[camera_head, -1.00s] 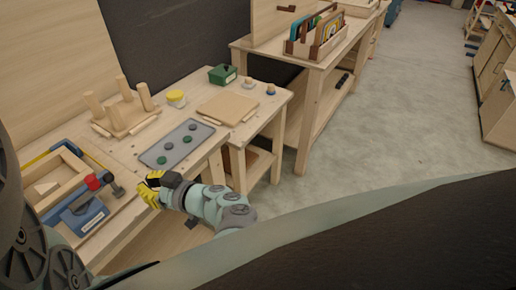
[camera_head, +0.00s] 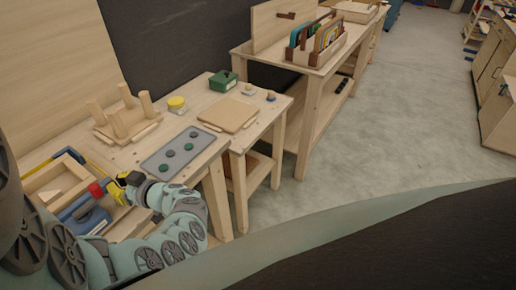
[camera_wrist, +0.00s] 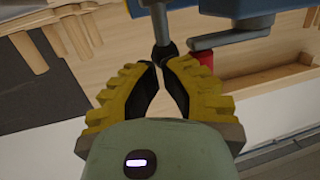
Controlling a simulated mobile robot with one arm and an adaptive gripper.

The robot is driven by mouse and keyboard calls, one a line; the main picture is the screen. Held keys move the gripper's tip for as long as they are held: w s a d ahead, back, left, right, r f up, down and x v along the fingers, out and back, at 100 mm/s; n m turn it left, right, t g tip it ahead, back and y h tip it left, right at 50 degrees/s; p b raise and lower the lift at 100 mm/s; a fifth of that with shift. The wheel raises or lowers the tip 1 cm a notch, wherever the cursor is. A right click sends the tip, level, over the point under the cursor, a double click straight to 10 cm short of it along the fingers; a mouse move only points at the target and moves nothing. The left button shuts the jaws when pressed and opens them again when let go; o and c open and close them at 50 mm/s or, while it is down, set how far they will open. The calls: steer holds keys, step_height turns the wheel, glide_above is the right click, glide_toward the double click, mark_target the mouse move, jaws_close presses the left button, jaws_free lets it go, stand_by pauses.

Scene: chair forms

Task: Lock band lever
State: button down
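A blue machine (camera_head: 88,221) with a white label sits at the left end of the workbench. A red knob (camera_head: 97,190) stands on it, and the red knob also shows in the wrist view (camera_wrist: 203,58). Beside it in the wrist view are a grey lever arm (camera_wrist: 225,38) and a metal rod with a black knob (camera_wrist: 164,50). I cannot tell which is the band lever. My gripper (camera_head: 120,182) is just right of the red knob. In the wrist view its yellow-padded fingertips (camera_wrist: 160,63) are close together at the black knob; a firm hold cannot be made out.
A wooden tray (camera_head: 62,178) lies behind the machine. An upturned stool form (camera_head: 125,127), a grey plate with round pieces (camera_head: 180,152), a yellow-topped tub (camera_head: 177,104) and a green box (camera_head: 223,81) stand farther along. Open floor (camera_head: 410,100) is at right.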

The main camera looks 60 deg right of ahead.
steer(key=shift+w+r+p, duration=0.1)
steer(key=shift+r+p, duration=0.1)
steer(key=shift+p, duration=0.45)
steer(key=shift+w+r+g+p, duration=0.1)
steer(key=shift+w+g+p, duration=0.3)
steer(key=shift+g+p, duration=0.65)
steer(key=shift+w+p, duration=0.1)
steer(key=shift+p, duration=0.35)
steer(key=shift+w+a+g+p, duration=0.1)
steer(key=shift+w+g+p, duration=0.2)
steer(key=shift+p, duration=0.25)
steer(key=shift+w+m, duration=0.1)
steer(key=shift+m, duration=0.2)
steer(key=shift+w+g+h+p, duration=0.3)
steer(key=shift+w+g+p, duration=0.1)
steer(key=shift+g, duration=0.25)
steer(key=shift+w+b, duration=0.25)
steer(key=shift+b, duration=0.05)
steer(key=shift+w+f+b, duration=0.25)
steer(key=shift+w+b, duration=0.15)
steer(key=shift+w, duration=0.05)
